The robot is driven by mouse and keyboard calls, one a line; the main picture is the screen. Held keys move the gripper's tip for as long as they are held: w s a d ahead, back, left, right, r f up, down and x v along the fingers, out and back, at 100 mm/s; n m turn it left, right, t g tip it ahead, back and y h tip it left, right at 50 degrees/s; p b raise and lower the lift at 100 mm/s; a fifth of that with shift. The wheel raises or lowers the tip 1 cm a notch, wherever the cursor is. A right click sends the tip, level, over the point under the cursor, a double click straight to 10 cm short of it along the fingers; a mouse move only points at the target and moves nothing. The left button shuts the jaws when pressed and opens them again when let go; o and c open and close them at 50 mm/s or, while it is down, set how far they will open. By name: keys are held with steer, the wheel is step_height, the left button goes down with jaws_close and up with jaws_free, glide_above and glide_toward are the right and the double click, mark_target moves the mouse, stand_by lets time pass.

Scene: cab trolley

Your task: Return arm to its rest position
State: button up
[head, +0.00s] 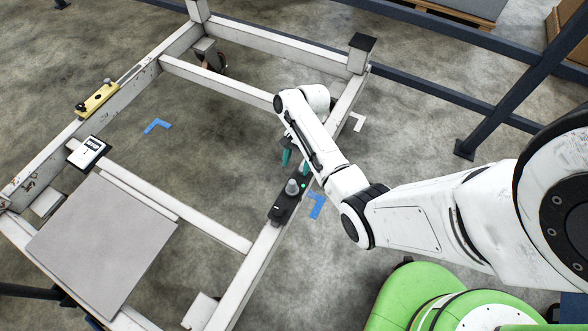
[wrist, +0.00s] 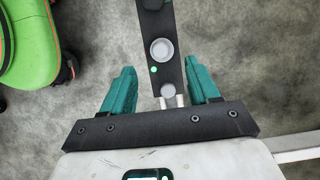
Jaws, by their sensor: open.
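My gripper (head: 295,161) has two teal fingers and hangs over the right rail of the trolley frame (head: 252,267) in the head view. In the wrist view my gripper (wrist: 162,72) is open, with its fingers apart. A black device (head: 281,208) with a grey knob and a small green light sits on that rail, just below the fingers in the head view. In the wrist view the black device (wrist: 155,22) shows between and beyond the fingers. I cannot tell the height gap between them. My arm is stretched out from the right.
A yellow device (head: 97,98) and a white device with a small display (head: 89,152) sit on the frame's left side. A grey panel (head: 103,240) lies at lower left. Dark blue rails (head: 430,94) run behind. Blue floor marks (head: 157,125) lie on open concrete.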

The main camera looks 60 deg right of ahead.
steer(key=shift+d+r, duration=0.15)
steer(key=shift+r, duration=0.2)
steer(key=s+a+r+n+t+h+p, duration=0.1)
steer(key=s+a+r+n+h+p, duration=0.3)
steer(key=s+a+r+n, duration=1)
step_height(320, 180, up, 2)
steer(key=n+p, duration=0.2)
steer(key=n, duration=0.1)
steer(key=shift+a+r+h+p, duration=0.25)
steer(key=shift+a+h+p, duration=0.05)
steer(key=shift+a+h, duration=0.1)
stand_by(0.5)
